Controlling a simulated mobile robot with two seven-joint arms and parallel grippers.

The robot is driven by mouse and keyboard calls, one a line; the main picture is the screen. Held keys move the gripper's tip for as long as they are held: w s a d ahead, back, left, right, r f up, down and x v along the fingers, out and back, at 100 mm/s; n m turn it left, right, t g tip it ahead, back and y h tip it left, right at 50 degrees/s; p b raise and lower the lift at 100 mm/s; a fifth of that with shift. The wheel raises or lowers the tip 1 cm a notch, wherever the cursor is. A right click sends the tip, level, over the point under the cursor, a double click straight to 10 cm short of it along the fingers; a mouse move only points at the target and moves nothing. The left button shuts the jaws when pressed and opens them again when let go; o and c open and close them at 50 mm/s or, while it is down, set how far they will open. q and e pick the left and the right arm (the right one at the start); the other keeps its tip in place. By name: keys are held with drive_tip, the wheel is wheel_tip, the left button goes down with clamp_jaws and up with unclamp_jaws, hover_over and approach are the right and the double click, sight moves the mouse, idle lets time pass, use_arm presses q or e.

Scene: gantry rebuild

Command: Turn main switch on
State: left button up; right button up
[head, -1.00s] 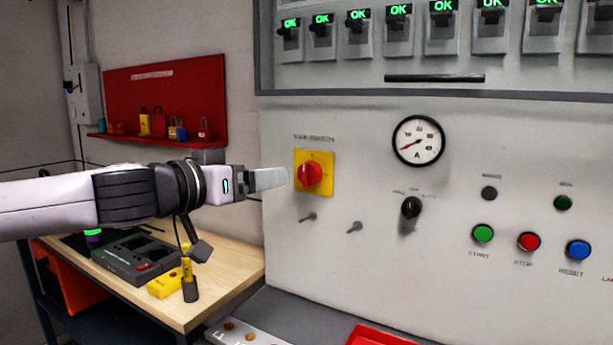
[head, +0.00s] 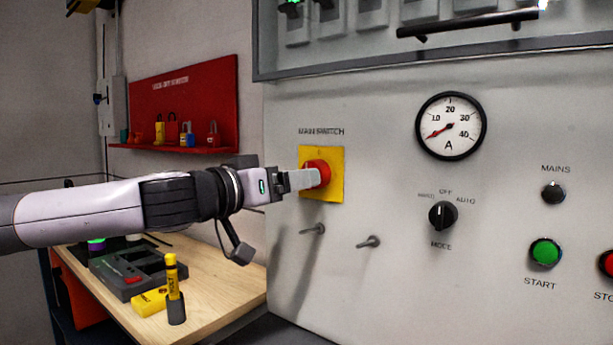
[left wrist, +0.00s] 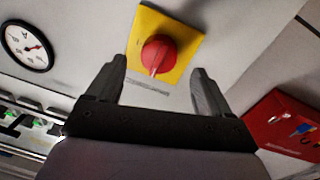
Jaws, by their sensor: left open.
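The main switch is a red knob (head: 318,173) on a yellow plate (head: 335,190), fixed to the grey panel under the label MAIN SWITCH. In the head view my left gripper (head: 303,179) is at the knob, its fingers overlapping the knob's left part. In the left wrist view the red knob (left wrist: 158,55) appears ahead, between and beyond the two spread, empty fingers (left wrist: 160,82). A pale mark on the knob points toward the lower edge of the plate there. Whether the fingertips touch the knob cannot be told. My right gripper is not in view.
Two small pegs (head: 369,242) stick out of the panel below the switch. To the right are a mode knob (head: 442,215), an ammeter (head: 451,125) and a green start button (head: 545,252). A wooden bench (head: 222,285) with tools stands at lower left.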

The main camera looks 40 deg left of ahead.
use_arm(q)
drive_tip(key=w+p, duration=0.2)
drive_tip(key=w, duration=0.1)
drive_tip(key=shift+w+r, duration=0.15)
drive_tip(key=shift+w+a+p, duration=0.1)
drive_tip(key=shift+w+p, duration=0.6)
drive_tip(key=shift+p, duration=0.1)
drive_tip(key=shift+f, duration=0.2)
drive_tip(key=c, duration=1)
